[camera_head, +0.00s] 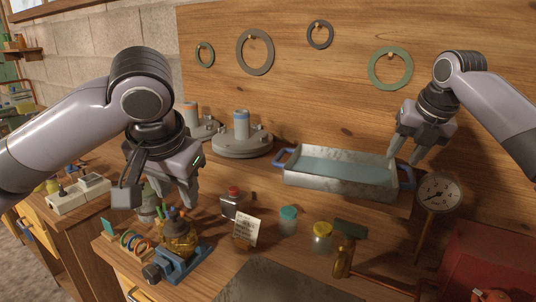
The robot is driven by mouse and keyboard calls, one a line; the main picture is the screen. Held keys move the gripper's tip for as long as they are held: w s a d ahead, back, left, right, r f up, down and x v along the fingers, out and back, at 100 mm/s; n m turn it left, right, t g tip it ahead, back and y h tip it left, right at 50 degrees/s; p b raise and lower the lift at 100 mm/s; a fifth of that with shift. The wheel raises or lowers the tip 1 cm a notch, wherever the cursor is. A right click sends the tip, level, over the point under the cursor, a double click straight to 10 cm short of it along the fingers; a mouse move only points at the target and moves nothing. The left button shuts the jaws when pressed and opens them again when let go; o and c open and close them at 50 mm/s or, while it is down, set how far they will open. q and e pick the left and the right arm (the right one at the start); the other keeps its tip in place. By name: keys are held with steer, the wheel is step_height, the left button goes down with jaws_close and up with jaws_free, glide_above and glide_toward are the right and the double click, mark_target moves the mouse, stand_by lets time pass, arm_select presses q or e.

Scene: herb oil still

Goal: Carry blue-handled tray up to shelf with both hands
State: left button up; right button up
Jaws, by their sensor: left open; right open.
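The blue-handled tray (340,182) is a grey metal pan with a blue-green inside. It sits at the back of the workbench, right of centre, with a blue handle at each end. My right gripper (405,160) is open, fingers pointing down, above and just in front of the tray's right end near the right handle (407,177). I cannot tell whether it touches the tray. My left gripper (177,205) is open and empty, well left of the left handle (281,158), over the small items at the bench's left. No shelf for the tray is clearly identifiable.
Jars with teal (288,221) and yellow (322,238) lids stand in front of the tray. A dial gauge (438,192) is close to its right. Grey lidded vessels (242,142) stand to its left. A blue vise (178,265) is at front left. Gasket rings (255,52) hang on the back board.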

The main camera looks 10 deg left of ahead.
steer(key=v, duration=1.2)
steer(key=shift+s+f, duration=0.1)
